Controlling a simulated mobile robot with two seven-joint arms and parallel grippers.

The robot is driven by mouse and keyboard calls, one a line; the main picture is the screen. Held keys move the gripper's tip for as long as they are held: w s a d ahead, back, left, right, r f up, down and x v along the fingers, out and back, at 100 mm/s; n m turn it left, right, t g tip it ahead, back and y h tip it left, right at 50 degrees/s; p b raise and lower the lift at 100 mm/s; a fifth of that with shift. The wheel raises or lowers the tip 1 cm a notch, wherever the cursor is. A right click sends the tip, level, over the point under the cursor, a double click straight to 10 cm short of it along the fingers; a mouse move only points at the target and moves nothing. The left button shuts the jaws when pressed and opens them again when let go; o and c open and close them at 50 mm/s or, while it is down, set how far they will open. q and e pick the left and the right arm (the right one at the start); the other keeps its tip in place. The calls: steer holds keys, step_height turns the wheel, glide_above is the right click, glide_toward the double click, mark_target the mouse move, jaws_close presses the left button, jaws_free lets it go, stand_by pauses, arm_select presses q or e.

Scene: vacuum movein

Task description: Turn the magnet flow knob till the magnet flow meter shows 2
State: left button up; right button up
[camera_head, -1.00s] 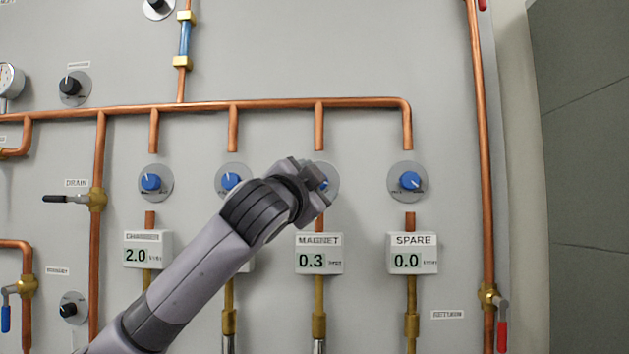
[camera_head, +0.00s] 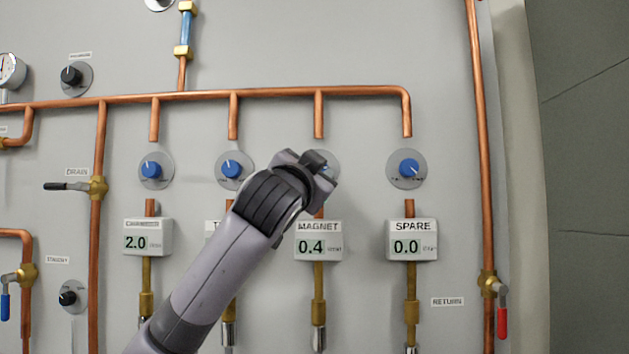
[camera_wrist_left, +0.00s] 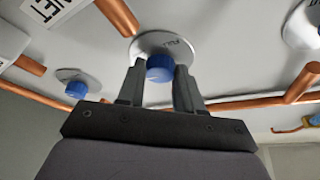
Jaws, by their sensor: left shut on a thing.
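The magnet flow knob is a blue knob (camera_wrist_left: 159,68) on a round grey plate, seen between my fingers in the left wrist view. In the head view my gripper hides the knob, and only part of its round plate (camera_head: 331,160) shows. My left gripper (camera_head: 316,165) is at the knob, with its fingers on either side of it; it also shows in the left wrist view (camera_wrist_left: 159,82), shut on the knob. The magnet flow meter (camera_head: 318,241) below is a white box reading 0.4. My right gripper is not in view.
Blue knobs for the other lines (camera_head: 231,168) and the spare (camera_head: 409,168) flank the magnet knob. The spare meter (camera_head: 412,240) reads 0.0 and the leftmost meter (camera_head: 147,237) reads 2.0. A copper pipe (camera_head: 270,93) runs above the knobs.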

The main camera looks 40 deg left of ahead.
arm_select(q)
steer(key=m+g+y+p, duration=0.1)
steer(key=m+g+y, duration=0.1)
steer(key=m, duration=1)
steer(key=m+g+y+p, duration=0.2)
steer(key=m+g, duration=0.3)
steer(key=m, duration=0.6)
steer(key=d+r+m+g+y+p, duration=0.1)
steer(key=m+g+y, duration=0.1)
steer(key=m, duration=1)
steer(key=shift+w+d+m+g+p, duration=0.1)
steer(key=shift+w+m+g+p, duration=0.25)
steer(key=shift+g, duration=0.55)
